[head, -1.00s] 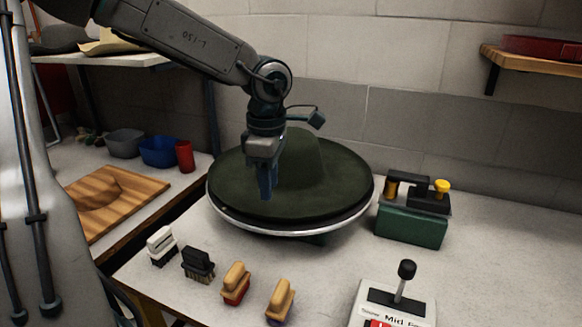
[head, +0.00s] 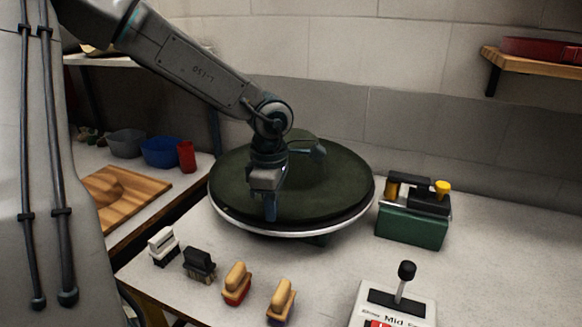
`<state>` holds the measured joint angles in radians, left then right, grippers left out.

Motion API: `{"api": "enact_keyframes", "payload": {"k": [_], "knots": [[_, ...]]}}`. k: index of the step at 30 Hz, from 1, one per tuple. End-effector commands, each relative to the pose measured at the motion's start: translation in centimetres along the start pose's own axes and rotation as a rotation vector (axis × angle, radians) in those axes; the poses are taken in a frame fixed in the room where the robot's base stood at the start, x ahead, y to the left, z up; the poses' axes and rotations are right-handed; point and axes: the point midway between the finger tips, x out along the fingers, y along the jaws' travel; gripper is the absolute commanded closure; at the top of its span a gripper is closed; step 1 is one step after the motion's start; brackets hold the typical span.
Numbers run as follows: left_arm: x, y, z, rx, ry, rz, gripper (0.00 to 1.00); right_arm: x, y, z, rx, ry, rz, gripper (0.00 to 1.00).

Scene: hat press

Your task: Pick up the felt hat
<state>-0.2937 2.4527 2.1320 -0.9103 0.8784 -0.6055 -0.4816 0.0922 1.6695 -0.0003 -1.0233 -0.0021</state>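The dark green felt hat (head: 335,185) lies brim down on a round plate with a pale metal rim (head: 262,227), on the white worktable. Its crown rises in the middle, partly hidden behind my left arm. My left gripper (head: 270,215) points down in front of the crown, over the near part of the brim. Its fingers look close together from this side, and I cannot tell whether they are open or touch the felt. My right gripper is not in the view.
Several brushes (head: 237,283) stand along the near left of the table. A green box with black and yellow parts (head: 411,226) stands right of the plate. A control box with a black-knobbed lever (head: 398,300) is at the near right. A wall shelf (head: 535,62) is upper right.

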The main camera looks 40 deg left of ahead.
Motion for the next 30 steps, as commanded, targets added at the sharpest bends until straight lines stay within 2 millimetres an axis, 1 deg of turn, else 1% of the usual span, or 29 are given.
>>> {"api": "enact_keyframes", "payload": {"k": [7, 10, 13, 18, 22, 26, 30], "knots": [[-0.1, 0.1, 0.0, -0.001, 0.000, 0.002, 1.00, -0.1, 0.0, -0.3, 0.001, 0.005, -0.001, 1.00], [-0.8, 0.1, 0.0, -0.002, 0.000, 0.004, 1.00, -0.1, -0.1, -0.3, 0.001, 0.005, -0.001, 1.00], [-2.4, 0.2, 0.0, -0.002, -0.001, 0.007, 1.00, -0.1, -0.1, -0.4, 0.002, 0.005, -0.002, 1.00], [-6.0, 0.2, 0.0, -0.002, 0.000, 0.008, 1.00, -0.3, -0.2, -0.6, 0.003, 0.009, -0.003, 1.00], [-8.2, 0.1, 0.0, -0.002, -0.001, 0.006, 1.00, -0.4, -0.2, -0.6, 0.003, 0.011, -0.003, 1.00], [-9.6, 0.1, 0.0, -0.001, 0.000, 0.004, 1.00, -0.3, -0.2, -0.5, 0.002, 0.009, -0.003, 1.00], [-10.1, 0.1, 0.0, 0.000, 0.001, 0.002, 1.00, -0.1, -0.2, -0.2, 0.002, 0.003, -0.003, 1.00]]}}
